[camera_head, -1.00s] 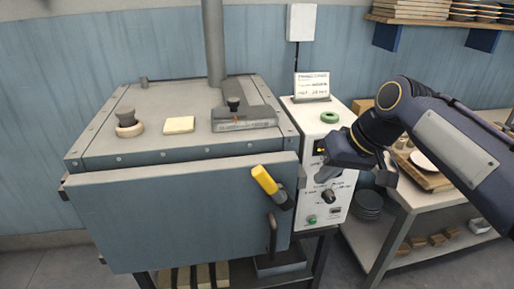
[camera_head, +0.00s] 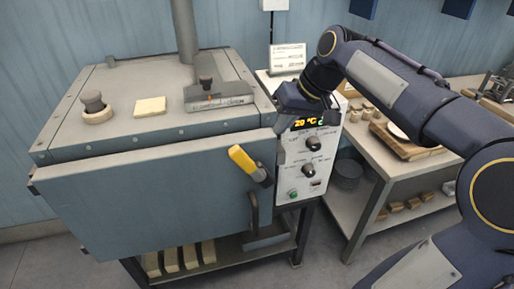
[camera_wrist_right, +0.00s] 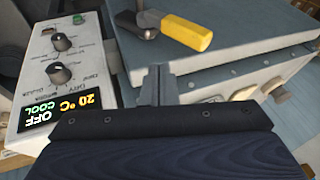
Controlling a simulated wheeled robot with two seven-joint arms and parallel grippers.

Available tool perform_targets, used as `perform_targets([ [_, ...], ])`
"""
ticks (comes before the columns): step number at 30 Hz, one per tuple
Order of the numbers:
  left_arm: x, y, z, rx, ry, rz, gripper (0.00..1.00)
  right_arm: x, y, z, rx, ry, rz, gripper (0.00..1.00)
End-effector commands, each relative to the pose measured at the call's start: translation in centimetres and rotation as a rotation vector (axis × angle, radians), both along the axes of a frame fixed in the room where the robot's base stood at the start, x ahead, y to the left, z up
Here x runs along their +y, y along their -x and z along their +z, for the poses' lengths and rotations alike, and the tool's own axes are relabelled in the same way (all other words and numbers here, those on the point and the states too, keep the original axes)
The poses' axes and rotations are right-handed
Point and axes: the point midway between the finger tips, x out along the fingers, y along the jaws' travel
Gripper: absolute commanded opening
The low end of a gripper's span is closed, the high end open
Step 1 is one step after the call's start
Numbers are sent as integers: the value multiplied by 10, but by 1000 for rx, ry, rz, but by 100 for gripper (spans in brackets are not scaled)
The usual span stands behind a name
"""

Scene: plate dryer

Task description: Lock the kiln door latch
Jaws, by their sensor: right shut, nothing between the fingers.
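The kiln (camera_head: 215,122) is a grey metal box with a wide blue-grey front door (camera_head: 140,205). The latch has a yellow handle (camera_head: 242,158) on a dark pivot near the door's right edge. It slants, yellow end up and left; it also shows at the top of the right wrist view (camera_wrist_right: 187,33). My right gripper (camera_head: 284,108) is by the kiln's front right top corner, beside the control box, apart from the handle. In the wrist view its fingers (camera_wrist_right: 157,85) are shut and empty. My left gripper is out of view.
The control box (camera_head: 312,165) has knobs and a lit display reading 20 °C, with OFF and COOL in the wrist view. A curved door pull (camera_head: 253,212) sits below the latch. A side table (camera_head: 375,165) with a wooden board stands right. Space before the door is clear.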

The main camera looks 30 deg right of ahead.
Motion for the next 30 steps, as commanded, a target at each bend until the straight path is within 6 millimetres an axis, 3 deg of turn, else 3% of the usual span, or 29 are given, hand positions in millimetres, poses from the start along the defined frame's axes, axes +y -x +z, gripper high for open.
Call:
perform_targets([
  [3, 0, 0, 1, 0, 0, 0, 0, 7, -10, -25, 7, -1, 1, 0],
  [9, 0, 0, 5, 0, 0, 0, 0, 21, -25, -57, 3, 0, 4, 0],
  [17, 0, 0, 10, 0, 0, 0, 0, 46, -31, -71, 0, 0, 2, 0],
  [30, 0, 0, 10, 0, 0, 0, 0, 50, -32, -74, 0, 1, 1, 0],
])
